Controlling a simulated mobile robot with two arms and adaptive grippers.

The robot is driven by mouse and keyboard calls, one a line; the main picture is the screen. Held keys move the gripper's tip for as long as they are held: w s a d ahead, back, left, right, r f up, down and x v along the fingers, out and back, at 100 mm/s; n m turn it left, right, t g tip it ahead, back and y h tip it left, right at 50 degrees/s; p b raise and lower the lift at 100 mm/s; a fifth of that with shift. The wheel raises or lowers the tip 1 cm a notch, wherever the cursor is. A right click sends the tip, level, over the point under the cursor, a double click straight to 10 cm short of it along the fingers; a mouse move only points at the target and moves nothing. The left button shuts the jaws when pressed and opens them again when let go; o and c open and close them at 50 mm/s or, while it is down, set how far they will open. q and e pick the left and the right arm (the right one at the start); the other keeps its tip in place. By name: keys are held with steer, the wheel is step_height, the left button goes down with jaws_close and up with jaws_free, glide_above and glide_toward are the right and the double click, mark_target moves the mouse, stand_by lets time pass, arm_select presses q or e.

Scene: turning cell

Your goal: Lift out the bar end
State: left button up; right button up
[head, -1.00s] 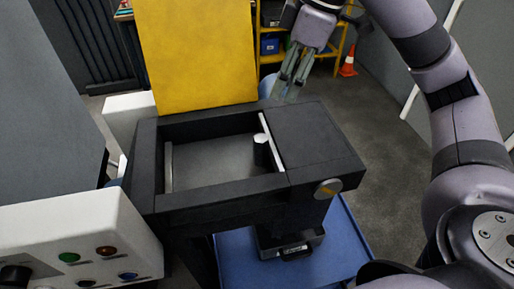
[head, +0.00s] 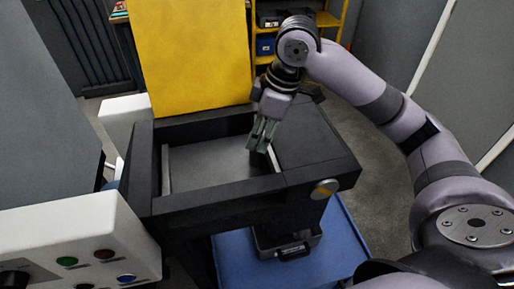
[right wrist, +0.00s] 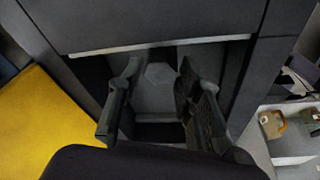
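The bar end is most likely the grey, angular-topped piece (right wrist: 160,75) between my fingers in the right wrist view. In the head view my fingers hide the place where a short dark piece stood, by the pale strip at the right side of the opening. My right gripper (head: 262,142) reaches down into the dark-framed opening there. In the right wrist view its two fingers (right wrist: 160,100) are apart, one on each side of the grey piece, with gaps showing. My left gripper is not in view.
The dark frame (head: 225,200) walls the opening on all sides, with a flat cover (head: 310,140) at its right. A yellow panel (head: 190,55) stands behind. A white button box (head: 75,240) is at front left. A black case (head: 288,247) sits on a blue surface (head: 235,265) below.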

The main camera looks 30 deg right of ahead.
steer(key=shift+x, duration=1.15)
steer(key=shift+c, duration=0.6)
jaws_close()
steer(key=shift+r, duration=0.1)
